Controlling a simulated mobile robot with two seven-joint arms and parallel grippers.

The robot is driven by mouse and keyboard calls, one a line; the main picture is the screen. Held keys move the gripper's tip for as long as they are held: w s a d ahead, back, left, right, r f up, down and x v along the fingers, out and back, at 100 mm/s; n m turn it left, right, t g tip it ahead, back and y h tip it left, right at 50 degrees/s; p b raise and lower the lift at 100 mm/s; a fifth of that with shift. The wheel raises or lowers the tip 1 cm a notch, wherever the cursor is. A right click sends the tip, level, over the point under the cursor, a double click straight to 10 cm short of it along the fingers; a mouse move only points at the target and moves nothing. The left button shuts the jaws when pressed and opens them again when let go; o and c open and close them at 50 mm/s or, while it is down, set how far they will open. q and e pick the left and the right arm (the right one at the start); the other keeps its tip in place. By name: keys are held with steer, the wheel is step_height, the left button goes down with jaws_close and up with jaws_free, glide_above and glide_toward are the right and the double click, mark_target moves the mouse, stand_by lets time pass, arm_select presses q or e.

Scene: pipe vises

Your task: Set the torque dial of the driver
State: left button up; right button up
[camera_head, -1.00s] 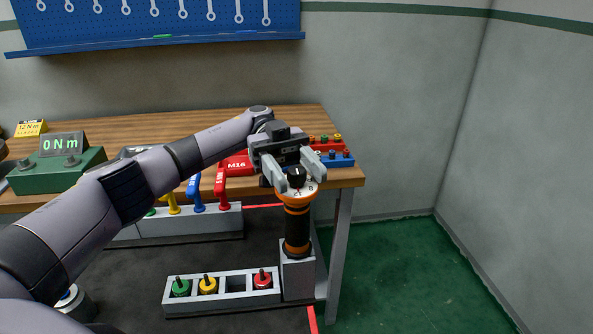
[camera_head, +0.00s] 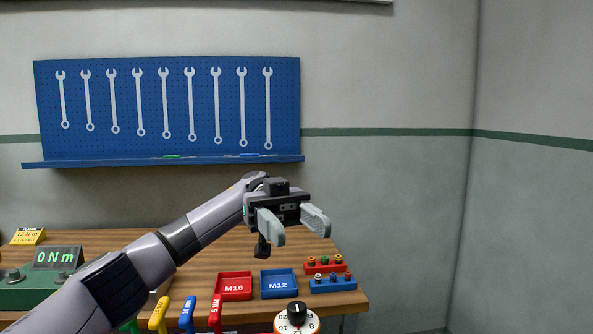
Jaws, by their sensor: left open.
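The driver's torque dial (camera_head: 297,318) shows at the bottom edge of the head view. It has a black knob with a pale pointer mark, on a white numbered ring with an orange edge. The lower part of the dial and the driver's body are cut off by the frame. My left gripper (camera_head: 296,230) is open and empty, well above the dial in the picture and apart from it. Its two grey fingers point toward the lower right. My right gripper is not in view. A torque display (camera_head: 58,258) at the left reads 0 Nm.
A red M16 tray (camera_head: 234,297) and a blue M12 tray (camera_head: 279,294) sit on the wooden bench, with red (camera_head: 326,267) and blue (camera_head: 333,285) socket holders to their right. Colored handles stand at the front. A yellow 12 Nm sign (camera_head: 28,236) stands at the back left.

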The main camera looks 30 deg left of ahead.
arm_select(q)
step_height(320, 180, up, 8)
steer(key=shift+f, duration=0.25)
stand_by(0.4)
